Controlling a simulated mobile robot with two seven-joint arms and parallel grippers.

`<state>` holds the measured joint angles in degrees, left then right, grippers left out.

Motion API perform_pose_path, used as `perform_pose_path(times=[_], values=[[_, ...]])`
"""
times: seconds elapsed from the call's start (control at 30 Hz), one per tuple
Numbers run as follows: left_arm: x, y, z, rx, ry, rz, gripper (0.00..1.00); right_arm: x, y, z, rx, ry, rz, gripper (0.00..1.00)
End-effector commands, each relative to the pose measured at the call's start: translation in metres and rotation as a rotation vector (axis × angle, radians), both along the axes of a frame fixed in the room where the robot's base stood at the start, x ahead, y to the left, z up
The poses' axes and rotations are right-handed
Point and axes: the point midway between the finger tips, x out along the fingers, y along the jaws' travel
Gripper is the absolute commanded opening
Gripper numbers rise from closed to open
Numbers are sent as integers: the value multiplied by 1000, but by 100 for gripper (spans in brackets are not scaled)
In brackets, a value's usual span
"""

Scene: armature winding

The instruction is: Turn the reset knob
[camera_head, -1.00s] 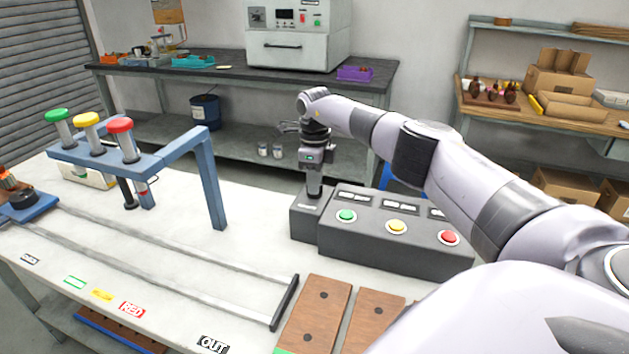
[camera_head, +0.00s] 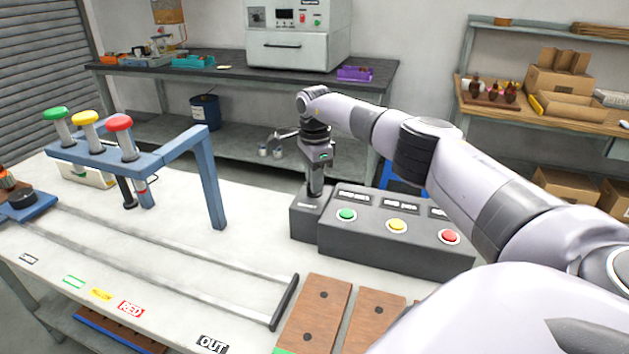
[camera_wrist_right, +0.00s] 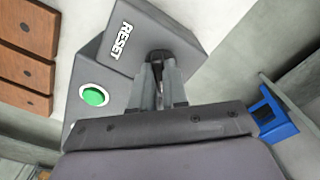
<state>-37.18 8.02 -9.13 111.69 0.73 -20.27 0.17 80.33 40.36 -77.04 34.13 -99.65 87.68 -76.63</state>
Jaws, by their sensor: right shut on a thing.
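The reset box (camera_head: 306,226) is a small dark grey block at the left end of the button console, and its RESET label (camera_wrist_right: 121,41) reads clearly in the right wrist view. My right gripper (camera_head: 315,192) points down onto the top of this box. In the right wrist view its fingers (camera_wrist_right: 162,66) are closed around the dark reset knob (camera_wrist_right: 160,56). The knob is mostly hidden between the fingers. My left gripper is in neither view.
The console (camera_head: 396,250) carries green (camera_head: 346,215), yellow (camera_head: 397,227) and red (camera_head: 449,237) buttons right of the box. A blue frame (camera_head: 211,180) with coloured plungers stands to the left. Wooden blocks (camera_head: 315,312) lie in front. The white tabletop between is clear.

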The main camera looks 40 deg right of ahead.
Motion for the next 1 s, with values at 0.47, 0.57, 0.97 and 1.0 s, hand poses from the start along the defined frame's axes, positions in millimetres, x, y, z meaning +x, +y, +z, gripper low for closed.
perform_pose_path(times=[0.47, 0.57, 0.97, 1.0], values=[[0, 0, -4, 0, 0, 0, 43, 1, 0, 1, 0, -3, 451, 0], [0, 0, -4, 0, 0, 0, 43, 1, 0, 1, 0, -4, 536, 0], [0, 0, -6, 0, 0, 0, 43, 1, 0, 2, 1, -4, 780, 0], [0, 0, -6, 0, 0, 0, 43, 1, 0, 2, 2, -5, 794, 0]])
